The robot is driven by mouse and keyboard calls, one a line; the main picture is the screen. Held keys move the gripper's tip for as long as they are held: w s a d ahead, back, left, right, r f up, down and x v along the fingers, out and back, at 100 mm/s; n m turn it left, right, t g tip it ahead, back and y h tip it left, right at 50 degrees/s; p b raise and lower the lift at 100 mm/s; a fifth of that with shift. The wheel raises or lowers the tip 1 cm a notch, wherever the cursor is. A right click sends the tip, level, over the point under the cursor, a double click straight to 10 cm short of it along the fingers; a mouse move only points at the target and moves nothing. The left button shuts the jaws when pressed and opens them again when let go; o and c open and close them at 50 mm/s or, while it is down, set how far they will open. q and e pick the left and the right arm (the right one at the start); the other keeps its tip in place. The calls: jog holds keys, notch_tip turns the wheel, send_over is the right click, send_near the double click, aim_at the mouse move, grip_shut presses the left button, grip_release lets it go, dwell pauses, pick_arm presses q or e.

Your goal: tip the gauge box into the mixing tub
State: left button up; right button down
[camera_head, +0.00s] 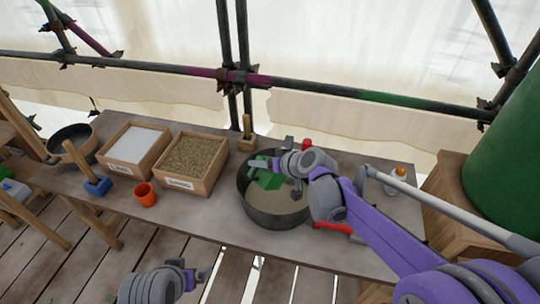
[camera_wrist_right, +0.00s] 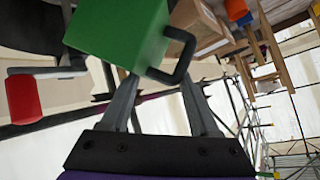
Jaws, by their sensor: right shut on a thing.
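The green gauge box (camera_head: 268,179) is inside the outline of the dark round mixing tub (camera_head: 277,218) in the head view, looking tilted. Whether it touches the tub is hidden by my arm. My right gripper (camera_head: 279,165) is shut on the box by its dark loop handle. In the right wrist view the green box (camera_wrist_right: 115,35) fills the upper middle, its handle (camera_wrist_right: 182,55) at the fingertips (camera_wrist_right: 160,85). Pale beige material shows on the tub floor. My left gripper (camera_head: 200,275) is low in the head view, away from the tub; its jaw opening is unclear.
A red-handled tool (camera_head: 335,228) lies right of the tub. Scaffold poles run behind.

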aim_at(257, 170)
jog(key=shift+s+a+f+n+t+h+b, duration=0.5)
jog(key=shift+s+a+f+n+t+h, duration=0.2)
jog(key=shift+a+n, duration=0.1)
jog(key=shift+s+a+f+n+h, duration=0.15)
jog(key=shift+n+h, duration=0.15)
jog(key=shift+n+t+b, duration=0.3)
jog(key=shift+t+b, duration=0.1)
jog(key=shift+t, duration=0.1)
jog(key=shift+a+r+n+t+h+b, duration=0.1)
jog(key=shift+r+n+t+h+b, duration=0.1)
jog(key=shift+n+t+h+b, duration=0.35)
pick_arm(q)
jog(key=f, duration=0.1)
jog(key=s+f, duration=0.1)
jog(key=f, duration=0.2)
jog(key=shift+s, duration=0.25)
pick_arm(e)
jog(key=shift+s+t+h, duration=0.1)
jog(key=shift+t+h, duration=0.15)
jog(key=shift+h, duration=0.1)
jog(key=shift+r+n, duration=0.1)
jog(key=shift+n, duration=0.15)
